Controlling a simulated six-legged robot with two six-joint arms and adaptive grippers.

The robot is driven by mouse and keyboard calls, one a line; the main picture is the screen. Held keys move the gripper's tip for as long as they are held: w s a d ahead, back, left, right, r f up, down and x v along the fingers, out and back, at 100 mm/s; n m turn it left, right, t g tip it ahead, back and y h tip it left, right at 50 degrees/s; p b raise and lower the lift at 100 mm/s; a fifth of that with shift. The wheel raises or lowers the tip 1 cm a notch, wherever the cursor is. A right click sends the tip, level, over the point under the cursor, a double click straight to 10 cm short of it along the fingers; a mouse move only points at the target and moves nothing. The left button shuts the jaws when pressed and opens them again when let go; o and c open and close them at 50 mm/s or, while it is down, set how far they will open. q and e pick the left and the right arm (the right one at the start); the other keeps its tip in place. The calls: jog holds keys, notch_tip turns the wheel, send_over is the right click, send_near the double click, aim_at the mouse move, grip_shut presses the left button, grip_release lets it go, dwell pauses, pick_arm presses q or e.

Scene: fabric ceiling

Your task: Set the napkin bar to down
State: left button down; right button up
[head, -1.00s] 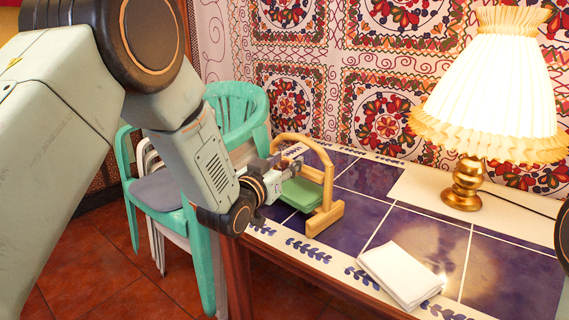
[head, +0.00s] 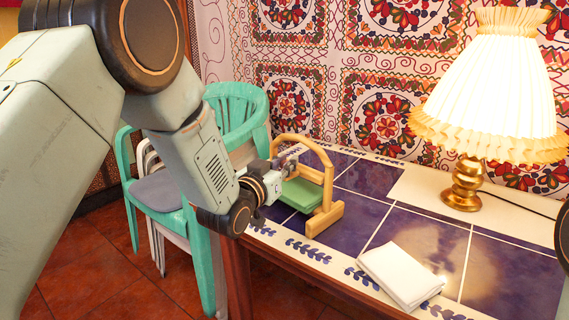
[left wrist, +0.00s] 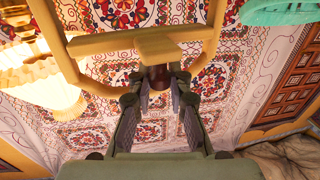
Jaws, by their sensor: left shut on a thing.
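The napkin holder (head: 328,180) is a light wooden arched frame on the table, with green napkins (head: 302,194) inside it. My left gripper (head: 288,163) reaches in from the left at the holder's near-left side, above the napkins. The holder's yellow wooden frame (left wrist: 100,44) crosses the top of that view. My right gripper is not seen.
The blue-tiled table (head: 415,237) carries a folded white cloth (head: 402,275) at the front and a lit lamp (head: 465,185) at the back right. Green chairs (head: 237,108) stand left of the table. A patterned wall hanging (head: 385,70) is behind.

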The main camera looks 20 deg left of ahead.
aim_at(285, 181)
pick_arm(q)
notch_tip(285, 181, down, 5)
jog(key=shift+r+b, duration=0.1)
jog(key=shift+b, duration=1.15)
jog(key=shift+r, duration=0.1)
jog(key=c, duration=1.2)
grip_release()
jog(key=shift+s, duration=0.15)
jog(key=s, duration=0.3)
jog(key=s+a, duration=0.1)
jog(key=s, duration=0.3)
jog(key=s+a, duration=0.1)
jog(key=s, duration=0.3)
jog(key=shift+s+a, duration=0.15)
jog(key=shift+s, duration=0.1)
